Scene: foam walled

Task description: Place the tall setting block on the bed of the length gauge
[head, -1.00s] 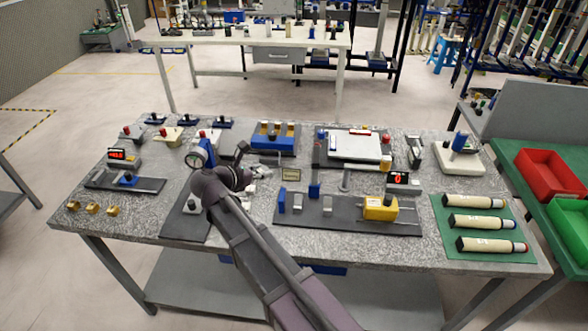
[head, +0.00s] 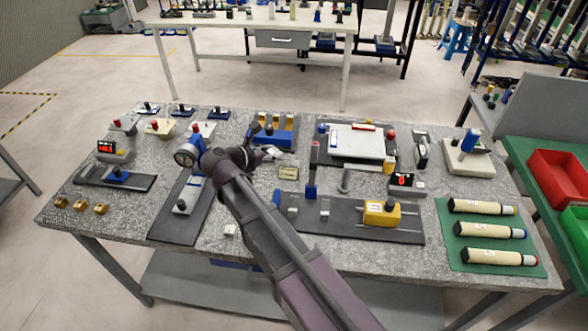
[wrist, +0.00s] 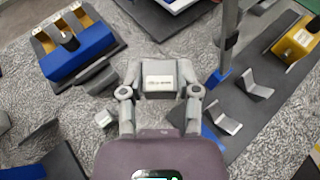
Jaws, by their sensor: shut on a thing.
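My gripper (wrist: 160,92) is shut on a pale grey block with a small printed label (wrist: 160,81), the tall setting block by its look. In the head view my gripper (head: 262,151) holds it (head: 274,153) above the table, in front of the blue rack. The length gauge appears to be the dark bed (head: 342,231) with two V-shaped rests, a blue end stop (head: 278,198) and a yellow unit (head: 382,213). Its rests (wrist: 257,85) and yellow unit (wrist: 298,40) lie right of the gripper in the wrist view. The block is apart from the bed.
The blue rack (head: 272,134) stands behind the gripper. A dial gauge (head: 186,155) stands left. A small pale block (head: 230,231) lies on the table. White tubes lie on a green mat (head: 455,228).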

